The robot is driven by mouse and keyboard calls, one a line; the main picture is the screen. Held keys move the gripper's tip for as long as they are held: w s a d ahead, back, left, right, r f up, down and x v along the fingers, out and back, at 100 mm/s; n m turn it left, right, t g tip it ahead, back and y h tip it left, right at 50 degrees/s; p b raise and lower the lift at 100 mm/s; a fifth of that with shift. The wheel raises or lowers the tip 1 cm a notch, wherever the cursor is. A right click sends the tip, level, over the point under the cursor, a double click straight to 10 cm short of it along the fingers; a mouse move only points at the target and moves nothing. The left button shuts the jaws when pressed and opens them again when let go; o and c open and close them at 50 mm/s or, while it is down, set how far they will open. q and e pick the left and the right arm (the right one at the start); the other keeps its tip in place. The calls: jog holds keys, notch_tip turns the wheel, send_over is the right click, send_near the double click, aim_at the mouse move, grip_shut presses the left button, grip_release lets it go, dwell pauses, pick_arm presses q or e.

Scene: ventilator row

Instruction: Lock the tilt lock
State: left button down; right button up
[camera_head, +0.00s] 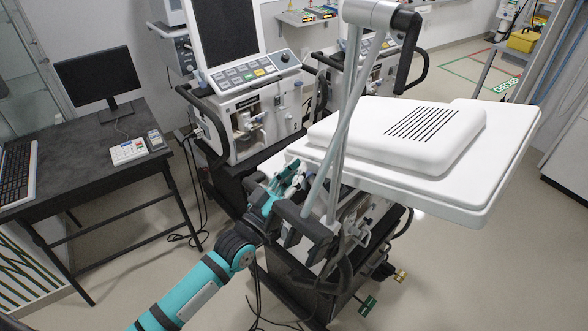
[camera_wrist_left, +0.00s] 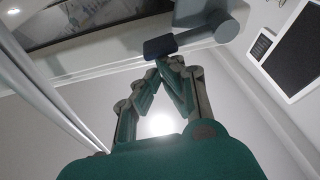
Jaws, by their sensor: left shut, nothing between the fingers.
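A dark blue paddle (camera_wrist_left: 160,47) on a grey round barrel (camera_wrist_left: 212,27) looks like the tilt lock. It shows at the top middle of the left wrist view, against the edge of a white unit. My left gripper (camera_wrist_left: 165,62) is shut and empty, its fingertips right at the paddle's lower edge. I cannot tell whether they touch it. In the head view my left gripper (camera_head: 291,171) is under the left edge of the large white vented panel (camera_head: 425,178), next to the slanted grey posts. The tilt lock cannot be made out there. My right gripper is not in view.
Slanted grey posts (camera_head: 345,120) rise close to my left gripper, and the white panel overhangs it. A ventilator (camera_head: 240,100) stands behind. A dark desk (camera_head: 75,160) with monitor and keyboard is at the left. Floor is free between desk and cart.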

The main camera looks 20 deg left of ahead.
pick_arm(q)
jog(key=m, duration=0.1)
jog(key=f+m+h+b, duration=0.1)
jog(key=d+f+m+b, duration=0.1)
jog(key=shift+s+m+h, duration=0.25)
jog(key=shift+m+h, duration=0.15)
jog(key=f+m+g+h+b, duration=0.1)
jog(key=m, duration=0.2)
jog(key=f+m+g+h+b, duration=0.1)
jog(key=m+b, duration=0.1)
jog(key=m, duration=0.1)
jog(key=f+m+g+h+b, duration=0.1)
jog(key=m, duration=0.2)
jog(key=shift+s+d+f+h+b, duration=0.2)
jog(key=shift+d+f+h+b, duration=0.1)
jog(key=shift+d+f, duration=0.1)
jog(key=s+a+r, duration=0.1)
jog(key=s+a, duration=0.3)
jog(key=s, duration=0.4)
jog(key=shift+s+a, duration=0.15)
jog(key=shift+s, duration=0.1)
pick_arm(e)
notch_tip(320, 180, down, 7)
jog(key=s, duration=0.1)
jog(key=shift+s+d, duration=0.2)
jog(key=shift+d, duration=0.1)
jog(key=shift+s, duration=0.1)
